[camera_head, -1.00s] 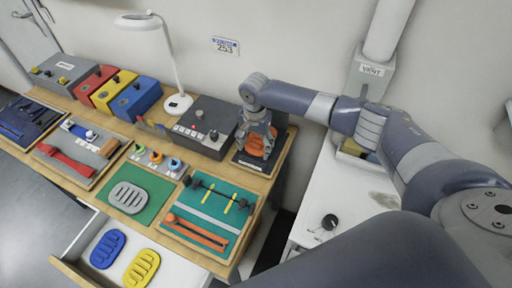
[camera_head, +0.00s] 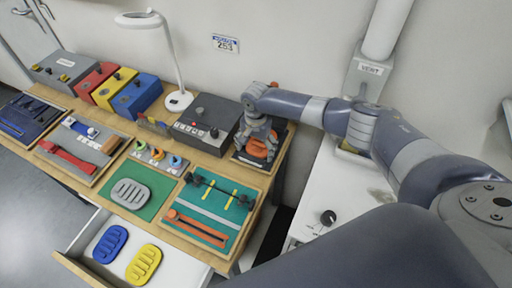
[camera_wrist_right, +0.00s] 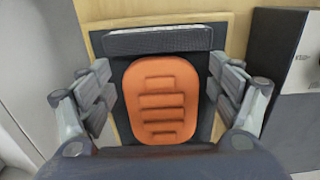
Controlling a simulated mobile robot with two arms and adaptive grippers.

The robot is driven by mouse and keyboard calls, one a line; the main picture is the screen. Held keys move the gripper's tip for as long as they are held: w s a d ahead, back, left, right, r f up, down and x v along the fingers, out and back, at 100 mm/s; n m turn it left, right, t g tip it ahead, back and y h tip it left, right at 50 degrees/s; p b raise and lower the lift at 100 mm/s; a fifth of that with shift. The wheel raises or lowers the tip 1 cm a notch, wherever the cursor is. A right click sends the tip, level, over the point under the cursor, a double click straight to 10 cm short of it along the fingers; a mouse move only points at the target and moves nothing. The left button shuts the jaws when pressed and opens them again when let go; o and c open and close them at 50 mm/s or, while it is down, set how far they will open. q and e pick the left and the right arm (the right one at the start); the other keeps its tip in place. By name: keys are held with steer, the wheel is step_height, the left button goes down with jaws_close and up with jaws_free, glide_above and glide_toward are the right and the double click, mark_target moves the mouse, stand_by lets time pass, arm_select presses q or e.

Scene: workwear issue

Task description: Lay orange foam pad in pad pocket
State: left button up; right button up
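The orange foam pad (camera_wrist_right: 162,100) is oval with raised ribs. It lies flat on a dark board (camera_wrist_right: 207,130) at the back right of the bench, and also shows partly behind my fingers in the head view (camera_head: 261,148). My right gripper (camera_head: 258,142) is over it, pointing down. In the right wrist view its fingers (camera_wrist_right: 162,98) are open, one on each side of the pad, with gaps between. A dark textured bar (camera_wrist_right: 158,39) crosses the board beyond the pad. I cannot tell which place is the pad pocket. My left gripper is not in view.
A grey control box (camera_head: 205,124) stands close left of the gripper. A grey pad (camera_head: 131,193) lies on a green mat. An open drawer (camera_head: 181,272) holds blue and yellow pads. A lamp (camera_head: 172,60) and coloured boxes stand at the back. A white surface (camera_head: 333,190) lies right.

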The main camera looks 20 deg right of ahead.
step_height(320, 180, up, 12)
steer(key=b, duration=0.3)
steer(key=shift+r, duration=0.2)
stand_by(0.6)
